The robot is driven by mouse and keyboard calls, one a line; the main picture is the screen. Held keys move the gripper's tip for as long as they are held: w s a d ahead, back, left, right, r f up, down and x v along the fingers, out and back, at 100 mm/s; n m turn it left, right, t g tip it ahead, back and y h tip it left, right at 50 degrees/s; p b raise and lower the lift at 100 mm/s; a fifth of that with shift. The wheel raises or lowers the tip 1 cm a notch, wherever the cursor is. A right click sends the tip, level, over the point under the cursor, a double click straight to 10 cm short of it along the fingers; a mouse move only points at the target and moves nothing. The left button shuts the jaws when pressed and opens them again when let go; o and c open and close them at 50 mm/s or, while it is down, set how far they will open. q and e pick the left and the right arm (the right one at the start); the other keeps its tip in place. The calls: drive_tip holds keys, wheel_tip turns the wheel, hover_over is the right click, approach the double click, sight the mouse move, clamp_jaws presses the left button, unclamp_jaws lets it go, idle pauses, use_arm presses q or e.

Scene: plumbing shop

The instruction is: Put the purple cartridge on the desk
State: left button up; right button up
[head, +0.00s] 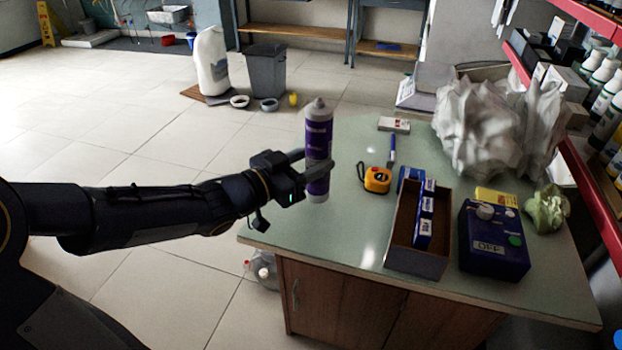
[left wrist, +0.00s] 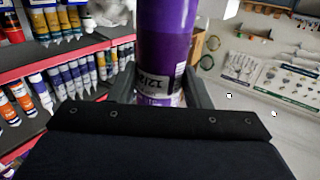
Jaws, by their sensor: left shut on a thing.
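The purple cartridge (head: 318,136) has a grey-white top and base and stands upright in the grasp of my left gripper (head: 312,168). The gripper's fingers are shut around its lower-middle part. In the left wrist view the purple cartridge (left wrist: 164,45) rises between the two fingers (left wrist: 160,88), with a printed label near its lower end. The desk (head: 335,237) has a pale green glossy top and wooden doors. In the head view the cartridge overlaps the desk's left edge; whether it touches the top, I cannot tell. My right gripper is not in view.
On the desk are an orange tape measure (head: 377,180), an open box (head: 415,262) with small blue boxes, a dark blue device (head: 494,240) and crumpled white paper (head: 490,125). Red shelves (head: 597,205) border the right side. The desk's left part is clear.

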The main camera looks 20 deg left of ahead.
use_arm(q)
drive_tip(key=f+b, duration=0.1)
drive_tip(key=f, duration=0.3)
drive_tip(key=shift+w+a+b, duration=0.1)
drive_tip(key=shift+w+b, duration=0.25)
drive_tip(key=shift+w, duration=0.05)
drive_tip(key=shift+f, duration=0.15)
drive_tip(key=o, duration=1.3)
drive_tip(key=shift+o, duration=0.2)
